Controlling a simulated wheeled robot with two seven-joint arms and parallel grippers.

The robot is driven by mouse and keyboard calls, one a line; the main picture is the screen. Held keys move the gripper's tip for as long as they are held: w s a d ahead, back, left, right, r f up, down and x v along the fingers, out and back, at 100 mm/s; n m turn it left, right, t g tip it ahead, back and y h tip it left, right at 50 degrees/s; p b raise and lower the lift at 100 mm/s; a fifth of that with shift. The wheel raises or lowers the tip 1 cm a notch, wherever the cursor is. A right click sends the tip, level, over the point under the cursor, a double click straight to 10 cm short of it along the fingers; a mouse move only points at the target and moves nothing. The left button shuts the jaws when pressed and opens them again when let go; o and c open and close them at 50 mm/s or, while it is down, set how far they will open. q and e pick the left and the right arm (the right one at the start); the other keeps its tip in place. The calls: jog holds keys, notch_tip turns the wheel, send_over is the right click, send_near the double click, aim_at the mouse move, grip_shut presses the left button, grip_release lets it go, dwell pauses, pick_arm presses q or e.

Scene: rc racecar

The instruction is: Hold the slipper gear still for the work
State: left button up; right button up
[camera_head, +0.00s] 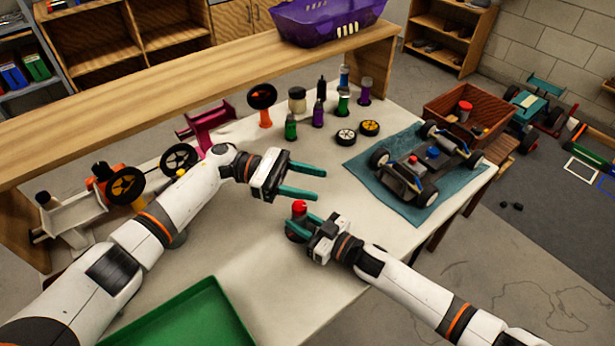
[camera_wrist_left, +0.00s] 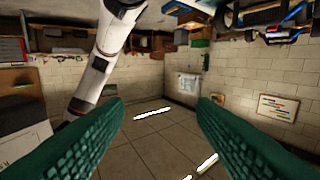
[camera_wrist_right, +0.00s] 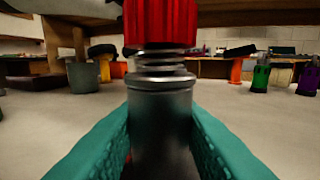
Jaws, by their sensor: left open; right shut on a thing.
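A metal cylinder with a ribbed red top (camera_head: 299,206) stands upright on the white table; in the right wrist view its grey body (camera_wrist_right: 160,115) sits between my teal fingers. My right gripper (camera_head: 298,228) is shut on it from the side. The red top and a spring-like collar show above the fingers; the lower end is hidden. I cannot tell whether this is the slipper gear. My left gripper (camera_head: 320,184) is open and empty, above and behind the cylinder. The left wrist view shows its two fingers (camera_wrist_left: 160,112) spread with nothing between them.
A racecar chassis (camera_head: 405,188) lies on a teal mat (camera_head: 360,158) at the right. Several small bottles (camera_head: 318,114) and two small wheels (camera_head: 346,136) stand at the back. A green tray (camera_head: 185,315) is at the front left. The table between gripper and mat is clear.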

pick_arm(q)
jog(key=shift+r, duration=0.65)
jog(key=shift+c, duration=0.2)
